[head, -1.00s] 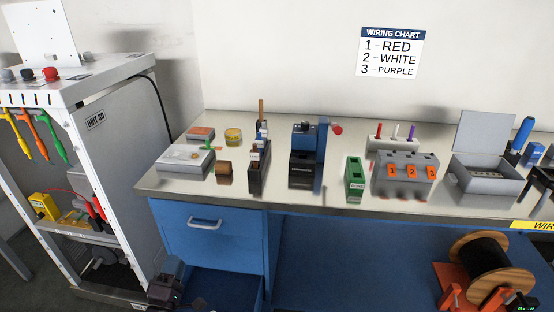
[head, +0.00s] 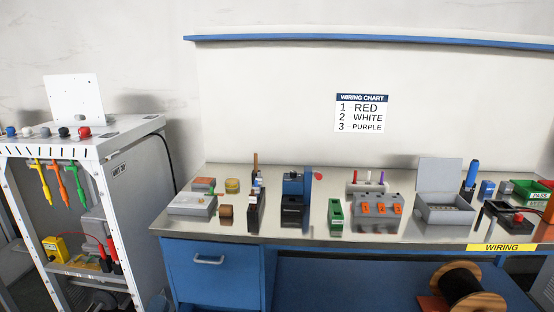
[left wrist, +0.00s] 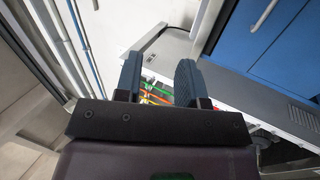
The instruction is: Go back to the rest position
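In the left wrist view my left gripper (left wrist: 158,75) has its two dark fingers well apart, with nothing between the tips. Behind the fingers, some way off, are coloured leads (left wrist: 158,95) and a grey metal edge. In the head view only a small dark shape at the bottom edge, left of the blue drawer, may be part of my left gripper. My right gripper is not in view. No held object is visible.
A workbench (head: 400,238) carries a grey terminal block (head: 377,210), a green block (head: 335,215), an open grey box (head: 445,208) and other parts. A white test rack (head: 120,138) stands at left. A cable spool (head: 468,285) is below the bench.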

